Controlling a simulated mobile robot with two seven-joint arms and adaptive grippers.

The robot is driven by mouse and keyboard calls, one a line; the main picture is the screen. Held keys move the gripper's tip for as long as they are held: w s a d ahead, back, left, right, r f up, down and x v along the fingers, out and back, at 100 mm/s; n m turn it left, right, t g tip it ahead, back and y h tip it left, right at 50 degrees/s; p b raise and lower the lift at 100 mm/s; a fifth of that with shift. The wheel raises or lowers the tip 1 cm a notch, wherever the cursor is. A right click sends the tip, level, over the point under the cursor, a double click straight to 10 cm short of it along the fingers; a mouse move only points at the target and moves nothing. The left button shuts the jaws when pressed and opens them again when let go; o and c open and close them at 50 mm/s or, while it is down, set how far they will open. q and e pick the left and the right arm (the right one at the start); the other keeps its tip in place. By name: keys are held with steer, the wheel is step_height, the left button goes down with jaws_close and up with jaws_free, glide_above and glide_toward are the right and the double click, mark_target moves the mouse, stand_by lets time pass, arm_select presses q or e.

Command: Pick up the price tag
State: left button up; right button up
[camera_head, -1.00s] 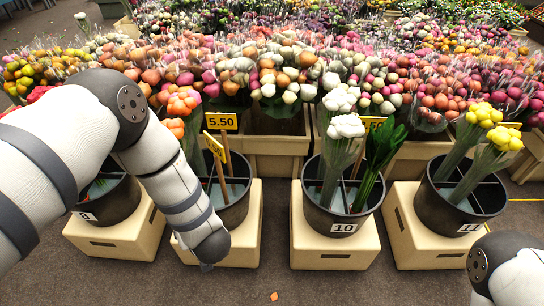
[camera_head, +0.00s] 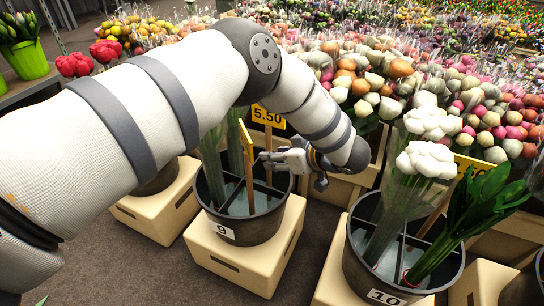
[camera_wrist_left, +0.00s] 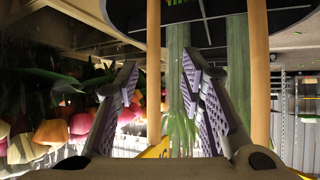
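Two yellow price tags on wooden sticks stand in the black bucket numbered 9 (camera_head: 240,229). One price tag reading 5.50 (camera_head: 267,117) faces the head camera; the other price tag (camera_head: 247,139) is seen nearly edge-on. My left gripper (camera_head: 272,159) is just below the 5.50 tag, by its stick. In the left wrist view my left gripper (camera_wrist_left: 160,62) has its purple-padded fingers apart. One wooden stick (camera_wrist_left: 153,75) appears between them, another stick (camera_wrist_left: 259,75) to the right. Contact cannot be told. A yellow tag edge (camera_wrist_left: 158,149) shows low there. My right gripper is out of view.
Green stems (camera_head: 213,165) stand in the same bucket. Bucket 10 (camera_head: 366,268) with white flowers (camera_head: 425,160) and green leaves is at the right. Cream crates (camera_head: 263,262) support the buckets. Dense flower bunches fill the back.

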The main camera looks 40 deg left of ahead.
mark_target(270, 123)
arm_select(q)
steer(key=x, duration=0.1)
steer(key=b+x, duration=0.1)
steer(key=x, duration=0.3)
steer(key=shift+w+f+b, duration=0.15)
steer(key=shift+w+b, duration=0.15)
steer(key=shift+b, duration=0.05)
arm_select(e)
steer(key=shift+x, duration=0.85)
arm_select(q)
jaws_close()
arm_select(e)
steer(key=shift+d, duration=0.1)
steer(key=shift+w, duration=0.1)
arm_select(q)
step_height(270, 123, up, 10)
steer(key=p, duration=0.3)
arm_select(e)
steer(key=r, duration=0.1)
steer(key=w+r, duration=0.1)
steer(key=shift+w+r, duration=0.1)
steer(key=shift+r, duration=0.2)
